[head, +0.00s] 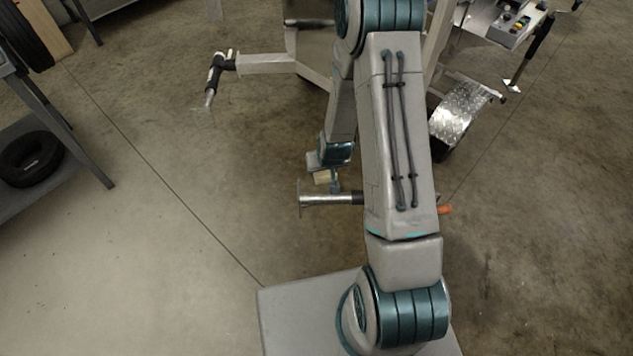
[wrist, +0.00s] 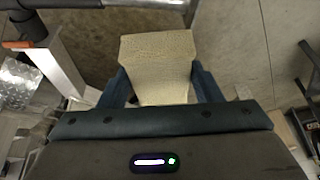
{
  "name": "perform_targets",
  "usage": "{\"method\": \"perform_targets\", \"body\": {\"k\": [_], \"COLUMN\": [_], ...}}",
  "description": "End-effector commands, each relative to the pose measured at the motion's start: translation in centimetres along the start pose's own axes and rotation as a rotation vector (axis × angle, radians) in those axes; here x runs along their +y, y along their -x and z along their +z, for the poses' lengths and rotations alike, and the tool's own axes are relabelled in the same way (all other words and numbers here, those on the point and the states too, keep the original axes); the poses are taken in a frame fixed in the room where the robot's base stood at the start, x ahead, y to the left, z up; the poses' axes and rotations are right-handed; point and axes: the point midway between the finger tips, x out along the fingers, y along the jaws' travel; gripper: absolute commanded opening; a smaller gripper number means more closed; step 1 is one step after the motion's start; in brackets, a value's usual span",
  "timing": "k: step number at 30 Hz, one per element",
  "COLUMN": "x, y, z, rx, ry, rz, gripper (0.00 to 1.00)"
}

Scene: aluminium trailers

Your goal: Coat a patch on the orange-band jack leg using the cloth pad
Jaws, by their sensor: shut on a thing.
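My gripper (wrist: 160,84) is shut on the cloth pad (wrist: 157,58), a beige block that sticks out beyond both fingers in the wrist view. In the head view the pad (head: 322,177) shows small below my wrist, close to the jack leg (head: 325,199). This leg is a silver tube lying level, with a round foot plate at its left end and a dark section partly behind my arm. An orange part (head: 445,209) shows right of my arm. In the wrist view the leg's tube (wrist: 145,3) crosses the top edge, and orange (wrist: 17,44) shows at left. I cannot tell whether the pad touches the leg.
A tread-plate fender (head: 460,113) and a control box (head: 512,22) are at right. A grey bench with a black tyre (head: 32,158) stands at left. The concrete floor between is clear.

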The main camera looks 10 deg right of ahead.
Motion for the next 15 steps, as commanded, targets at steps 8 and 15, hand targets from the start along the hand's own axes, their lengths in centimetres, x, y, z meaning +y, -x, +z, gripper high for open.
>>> {"method": "perform_targets", "body": {"k": [8,15], "x": [-0.3,-0.5], "y": [-4.9,-7.7], "z": [-0.6,-1.1], "rx": [0.005,0.005], "ry": [0.010,0.019], "rz": [-0.007,-0.011], "gripper": [0.40,0.40]}}
